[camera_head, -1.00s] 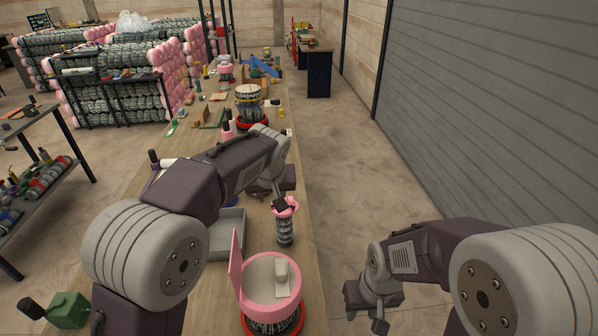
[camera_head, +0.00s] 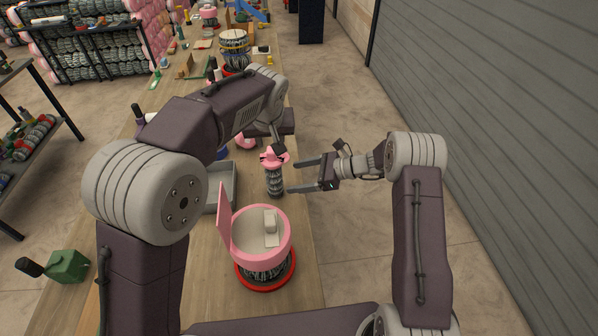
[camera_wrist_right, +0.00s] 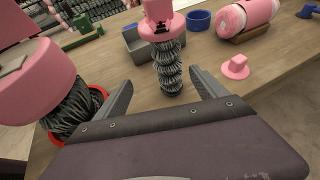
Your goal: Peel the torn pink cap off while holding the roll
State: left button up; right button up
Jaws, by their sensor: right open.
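The roll (camera_head: 275,180), a dark grey mesh cylinder, stands upright on the table edge with a pink cap (camera_head: 272,160) on top. In the right wrist view the roll (camera_wrist_right: 168,72) stands between my finger directions, under the pink top (camera_wrist_right: 158,22) with dark parts. My left gripper (camera_head: 277,146) reaches down to the cap from above; its jaws are too small and covered to read. My right gripper (camera_head: 294,176) is open and empty, pointing at the roll from the right, its fingertips just short of it or beside it.
A large pink-rimmed drum (camera_head: 261,251) with a raised lid stands nearer on a red base. A grey tray (camera_head: 222,194) lies left of the roll. In the right wrist view, a loose pink cap (camera_wrist_right: 235,68), a blue bowl (camera_wrist_right: 199,19) and a pink roll on a cradle (camera_wrist_right: 248,15) lie beyond.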

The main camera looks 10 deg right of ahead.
aim_at(274, 175)
jog(key=shift+m+t, duration=0.3)
jog(key=x, duration=0.3)
jog(key=w+x, duration=0.1)
jog(key=x, duration=0.5)
jog(key=shift+w+r, duration=0.2)
jog(key=shift+r, duration=0.05)
jog(key=c, duration=0.3)
grip_shut()
